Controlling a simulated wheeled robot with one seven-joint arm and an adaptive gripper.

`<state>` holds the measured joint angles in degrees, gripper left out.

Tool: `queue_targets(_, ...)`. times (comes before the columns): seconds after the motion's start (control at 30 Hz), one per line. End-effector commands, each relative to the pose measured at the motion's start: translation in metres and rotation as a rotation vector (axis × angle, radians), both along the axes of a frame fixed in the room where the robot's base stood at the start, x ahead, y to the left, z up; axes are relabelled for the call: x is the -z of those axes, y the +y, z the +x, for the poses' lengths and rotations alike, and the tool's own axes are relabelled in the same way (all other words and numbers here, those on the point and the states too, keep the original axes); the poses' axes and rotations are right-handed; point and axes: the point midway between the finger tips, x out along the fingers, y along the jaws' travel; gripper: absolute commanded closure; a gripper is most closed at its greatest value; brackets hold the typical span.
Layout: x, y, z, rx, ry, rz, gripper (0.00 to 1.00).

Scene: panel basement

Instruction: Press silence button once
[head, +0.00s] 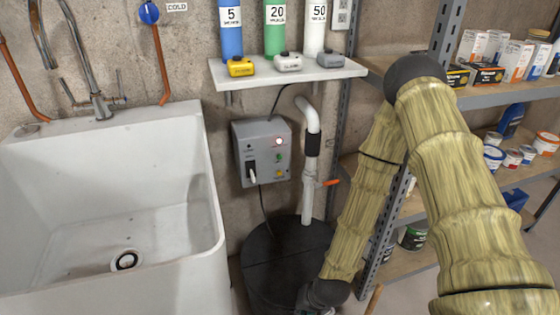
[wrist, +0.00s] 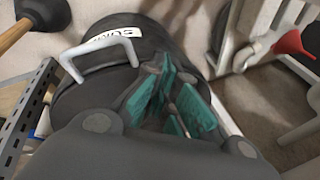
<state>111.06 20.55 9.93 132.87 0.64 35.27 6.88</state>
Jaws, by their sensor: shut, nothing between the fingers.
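A grey control box (head: 241,140) is fixed to the wall right of the sink in the head view. Its face has a lit pinkish-white lamp (head: 277,141), a small green round part (head: 279,158), a small yellow round part (head: 280,174) and a black switch or socket with a white piece (head: 251,170) at left. Its labels are too small to read, so I cannot tell which part is the silence button. My gripper (wrist: 178,98), with teal pads, is shut and empty. It is low beside the black sump, below and away from the box, which the wrist view does not show.
The black sump lid (head: 285,245) stands below the box; its handle (wrist: 97,52) shows in the wrist view. A white pipe (head: 309,185) with an orange lever (head: 328,182) rises right of the box. The wall shelf (head: 290,76) is above, the sink (head: 110,215) left, metal shelving (head: 500,92) right.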

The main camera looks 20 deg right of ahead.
Motion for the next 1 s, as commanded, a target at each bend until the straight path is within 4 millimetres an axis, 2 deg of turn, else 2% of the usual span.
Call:
queue_targets(0.03, -0.022, 0.0, 0.024, 0.045, -0.033, 0.033, 1.0)
queue_targets(0.2, -0.074, 0.0, 0.096, 0.174, -0.13, 0.142, 1.0)
queue_targets(0.4, -0.145, -0.011, 0.169, 0.307, -0.235, 0.27, 1.0)
queue_targets(0.5, -0.177, -0.018, 0.196, 0.356, -0.277, 0.323, 1.0)
queue_targets(0.6, -0.202, -0.025, 0.216, 0.394, -0.309, 0.365, 1.0)
queue_targets(0.7, -0.217, -0.03, 0.227, 0.416, -0.329, 0.391, 1.0)
queue_targets(0.83, -0.226, -0.033, 0.234, 0.429, -0.339, 0.406, 1.0)
queue_targets(1.0, -0.227, -0.033, 0.234, 0.43, -0.341, 0.408, 1.0)
